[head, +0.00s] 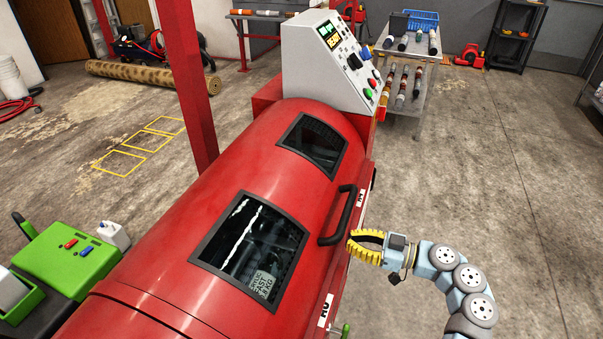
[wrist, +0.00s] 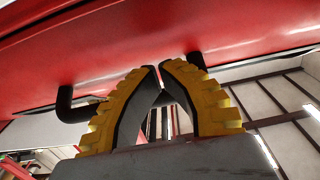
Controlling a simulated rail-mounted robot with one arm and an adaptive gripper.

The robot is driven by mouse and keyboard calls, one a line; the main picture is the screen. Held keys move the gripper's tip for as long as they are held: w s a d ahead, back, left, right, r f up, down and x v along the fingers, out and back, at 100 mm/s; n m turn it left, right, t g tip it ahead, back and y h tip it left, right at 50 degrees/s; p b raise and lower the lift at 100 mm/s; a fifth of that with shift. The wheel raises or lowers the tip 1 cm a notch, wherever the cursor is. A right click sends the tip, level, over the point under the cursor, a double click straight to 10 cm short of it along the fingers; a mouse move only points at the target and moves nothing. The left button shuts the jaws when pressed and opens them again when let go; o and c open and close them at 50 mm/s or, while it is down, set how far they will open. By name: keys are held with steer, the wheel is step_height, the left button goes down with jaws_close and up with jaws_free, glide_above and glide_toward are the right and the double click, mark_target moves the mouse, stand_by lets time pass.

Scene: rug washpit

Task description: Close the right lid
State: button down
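The right lid (head: 262,170) is the curved red cover of a long red machine, with two dark framed windows. From the head view I cannot tell whether its edge sits fully down. A black bar handle (head: 341,218) is fixed near its right-hand edge. My gripper (head: 350,240), with yellow ribbed fingers, is just right of the handle's lower end. In the wrist view my gripper (wrist: 160,66) has its fingertips almost touching and holds nothing visible. The handle (wrist: 70,107) passes behind the fingers there, close to them; contact is unclear. The red lid surface (wrist: 110,50) fills the upper part.
A control console (head: 325,60) stands at the lid's far end. Behind it is a grey cart (head: 425,90) with rollers and a blue basket. A red post (head: 190,85) rises left of the machine. The concrete floor (head: 490,190) on the right is clear.

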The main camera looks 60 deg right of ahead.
steer(key=v, duration=1)
steer(key=shift+w+a, duration=0.1)
